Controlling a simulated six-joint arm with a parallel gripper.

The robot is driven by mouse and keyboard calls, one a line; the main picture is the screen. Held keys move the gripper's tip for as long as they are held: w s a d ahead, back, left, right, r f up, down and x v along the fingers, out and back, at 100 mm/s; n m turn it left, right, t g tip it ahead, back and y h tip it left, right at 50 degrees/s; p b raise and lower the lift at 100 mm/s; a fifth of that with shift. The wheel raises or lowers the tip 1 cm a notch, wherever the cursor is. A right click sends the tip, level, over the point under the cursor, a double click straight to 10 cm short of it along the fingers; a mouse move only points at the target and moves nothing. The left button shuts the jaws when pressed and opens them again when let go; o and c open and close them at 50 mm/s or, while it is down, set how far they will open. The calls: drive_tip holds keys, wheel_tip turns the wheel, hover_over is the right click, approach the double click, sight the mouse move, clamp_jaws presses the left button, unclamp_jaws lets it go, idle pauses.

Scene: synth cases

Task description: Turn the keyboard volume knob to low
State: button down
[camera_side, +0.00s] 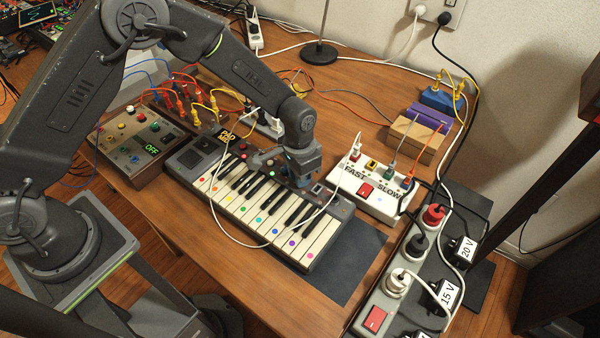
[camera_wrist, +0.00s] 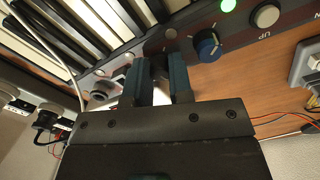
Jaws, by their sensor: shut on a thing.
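The keyboard (camera_side: 345,208) lies on the wooden table, with colored dots on its white keys. My gripper (camera_side: 296,178) is over the control strip along the keyboard's far edge. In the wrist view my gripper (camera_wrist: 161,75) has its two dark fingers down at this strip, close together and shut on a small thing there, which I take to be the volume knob. The fingers hide it, so its pointer and setting cannot be read. A separate blue knob (camera_wrist: 207,46) with a white mark stands just right of the fingers, apart from them.
A control box (camera_side: 135,150) showing OFF stands left. A white cable (camera_side: 222,225) loops over the keys. A dark mat (camera_side: 345,260) and voltage plugs (camera_side: 443,295) lie toward the front right.

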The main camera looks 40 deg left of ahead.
drive_tip(key=n, duration=0.5)
drive_tip(key=shift+n, duration=0.3)
drive_tip(key=n, duration=0.6)
drive_tip(key=shift+d, duration=0.1)
drive_tip(key=n, duration=0.6)
drive_tip(key=shift+n+t, duration=0.3)
drive_tip(key=n, duration=0.5)
drive_tip(key=shift+w, duration=0.1)
drive_tip(key=shift+n, duration=0.3)
drive_tip(key=c, duration=1)
unclamp_jaws()
drive_tip(key=shift+r, duration=0.1)
